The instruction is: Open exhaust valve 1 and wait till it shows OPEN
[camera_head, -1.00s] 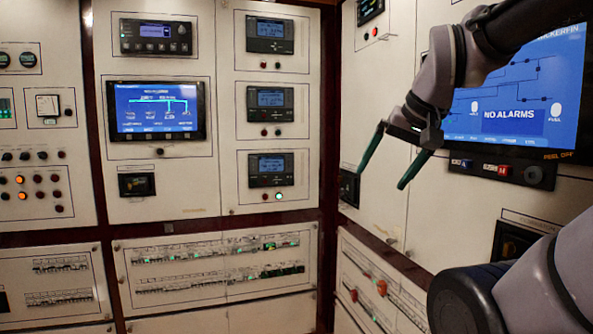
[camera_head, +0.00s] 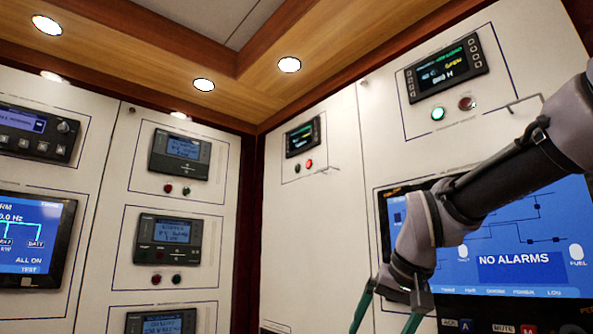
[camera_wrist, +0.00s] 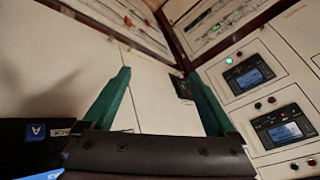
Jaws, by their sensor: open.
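Two small dark displays are on the right wall in the head view. I cannot read which is exhaust valve 1. My gripper (camera_head: 388,316) is open and empty, below both displays; its green fingers also show in the wrist view (camera_wrist: 157,78).
A large blue screen (camera_head: 500,245) reading NO ALARMS is behind my arm. Left-wall panels carry several grey controllers (camera_head: 179,154) and a blue screen (camera_head: 33,240). Thin rails stick out beside the two displays. The wooden ceiling edge (camera_head: 245,95) is above.

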